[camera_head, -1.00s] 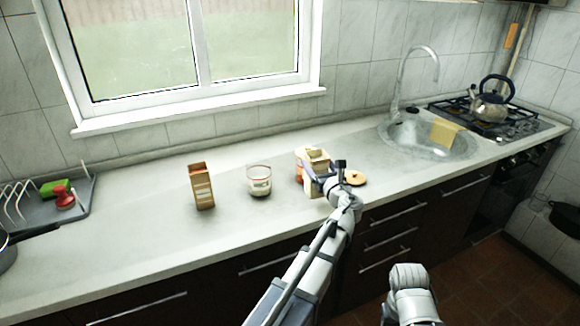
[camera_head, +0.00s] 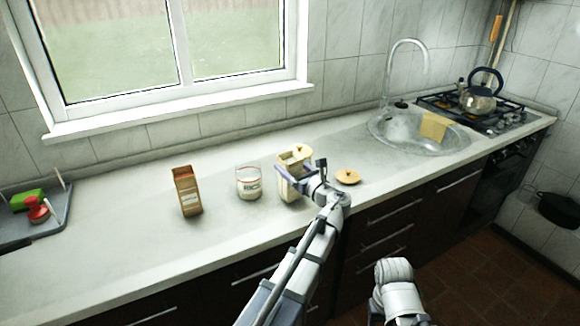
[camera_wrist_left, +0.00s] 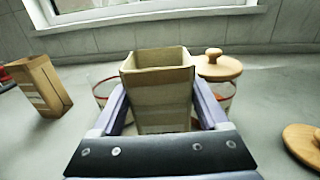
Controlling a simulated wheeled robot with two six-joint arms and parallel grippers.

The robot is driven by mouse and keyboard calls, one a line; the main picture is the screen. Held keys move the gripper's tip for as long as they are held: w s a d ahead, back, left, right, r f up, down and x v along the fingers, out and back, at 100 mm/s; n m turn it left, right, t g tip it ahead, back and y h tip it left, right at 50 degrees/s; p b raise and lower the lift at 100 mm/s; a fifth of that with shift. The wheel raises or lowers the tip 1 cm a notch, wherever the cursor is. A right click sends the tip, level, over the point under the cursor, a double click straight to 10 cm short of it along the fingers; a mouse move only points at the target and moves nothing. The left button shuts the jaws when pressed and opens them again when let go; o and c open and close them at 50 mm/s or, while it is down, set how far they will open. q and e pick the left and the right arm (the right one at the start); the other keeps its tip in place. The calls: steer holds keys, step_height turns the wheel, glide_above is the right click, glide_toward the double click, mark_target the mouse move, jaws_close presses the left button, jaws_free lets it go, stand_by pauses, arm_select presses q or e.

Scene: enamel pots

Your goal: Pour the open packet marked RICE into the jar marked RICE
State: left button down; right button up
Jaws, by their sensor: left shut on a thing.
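My left gripper (camera_head: 293,187) is shut on a cream packet (camera_head: 287,188), its open top facing up. In the left wrist view the packet (camera_wrist_left: 158,97) stands upright between the fingers (camera_wrist_left: 160,112). An open glass jar (camera_head: 249,184) with pale contents low inside and a small label stands just left of the packet. In the left wrist view the jar is mostly hidden behind the packet, with an edge at its left. I cannot read the lettering on packet or jar. My right gripper is out of view.
A brown open packet (camera_head: 187,191) stands left of the jar. A jar with a knobbed wooden lid (camera_head: 297,153) stands close behind the held packet. A loose wooden lid (camera_head: 347,177) lies right of my gripper. The sink (camera_head: 420,140) is farther right; the counter's front left is clear.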

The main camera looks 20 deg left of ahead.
mark_target(279, 157)
arm_select(q)
steer(key=shift+s+a+r+n+g+h+p, duration=0.1)
steer(key=shift+a+r+n+g+h+p, duration=0.2)
steer(key=shift+p, duration=0.55)
steer(key=shift+a+r+n+h+p, duration=0.1)
steer(key=shift+a+n+h+p, duration=0.3)
steer(key=shift+p, duration=0.45)
stand_by(0.9)
steer(key=shift+s+a+n+g+h+p, duration=0.25)
steer(key=shift+a+n+h+p, duration=0.35)
steer(key=shift+p, duration=0.75)
stand_by(0.7)
steer(key=shift+a+r+n+g+h+p, duration=0.45)
steer(key=shift+a+r+h+p, duration=0.4)
steer(key=shift+p, duration=1.35)
stand_by(1.1)
